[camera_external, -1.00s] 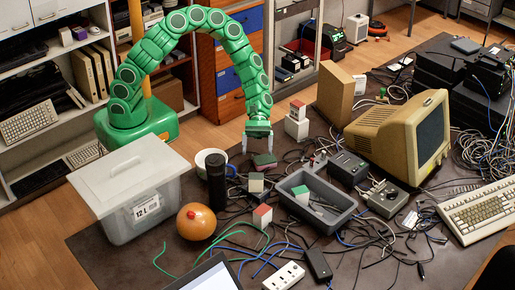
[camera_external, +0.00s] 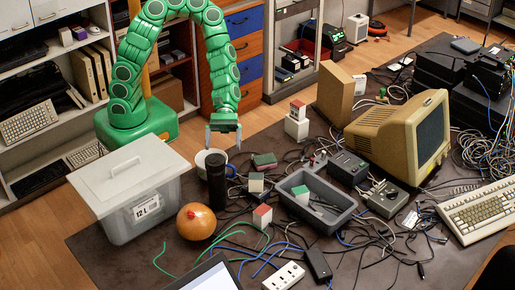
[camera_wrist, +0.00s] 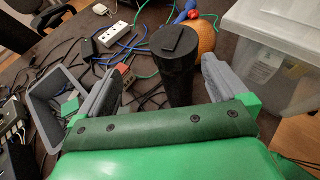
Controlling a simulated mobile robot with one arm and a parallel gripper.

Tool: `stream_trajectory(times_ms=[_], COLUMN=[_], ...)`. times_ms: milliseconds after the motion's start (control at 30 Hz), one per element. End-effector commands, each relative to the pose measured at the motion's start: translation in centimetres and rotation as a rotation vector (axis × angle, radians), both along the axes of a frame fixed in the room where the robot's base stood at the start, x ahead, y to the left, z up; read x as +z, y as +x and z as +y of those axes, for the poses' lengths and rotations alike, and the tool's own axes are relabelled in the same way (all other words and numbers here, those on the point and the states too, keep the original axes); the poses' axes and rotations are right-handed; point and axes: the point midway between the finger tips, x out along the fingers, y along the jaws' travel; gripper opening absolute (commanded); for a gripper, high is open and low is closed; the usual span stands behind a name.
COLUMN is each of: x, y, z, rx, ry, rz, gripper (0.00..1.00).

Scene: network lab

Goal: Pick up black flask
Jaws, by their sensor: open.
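The black flask (camera_external: 217,179) stands upright on the dark table, between the clear plastic box and the tangle of cables. In the wrist view the flask (camera_wrist: 174,70) shows from above, with its lid towards the camera, beyond and between my two grey fingers. My gripper (camera_external: 223,146) points down above and slightly right of the flask in the external view. In the wrist view my gripper (camera_wrist: 163,92) is open with nothing between its fingers. A gap to the flask seems to remain, but its size is hard to tell.
The lidded plastic box (camera_external: 130,190) stands close left of the flask. A grey tray (camera_external: 318,201) and several small blocks lie to the right among cables.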

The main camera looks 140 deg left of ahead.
Motion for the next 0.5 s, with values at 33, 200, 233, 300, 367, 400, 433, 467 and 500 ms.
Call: stream_trajectory(times_ms=[33,200,233,300,367,400,433,467,500], x=[0.3,0.5,0.5,0.4,0.3,0.2,0.1,0.0,-0.2], y=[-0.4,-1.1,-1.1,-1.0,-0.7,-0.5,-0.4,-0.2,0.0], z=[-0.9,-2.2,-2.3,-2.4,-2.6,-2.8,-2.9,-3.1,-3.3], rx=[-0.003,-0.005,-0.005,-0.004,-0.003,-0.003,-0.004,-0.004,-0.005], ry=[0.0,0.006,0.006,0.007,0.006,0.006,0.006,0.006,0.006], rz=[0.005,0.02,0.02,0.02,0.021,0.021,0.021,0.021,0.021], gripper=[1.0,1.0,1.0,1.0,1.0,1.0,1.0,1.0,1.0])
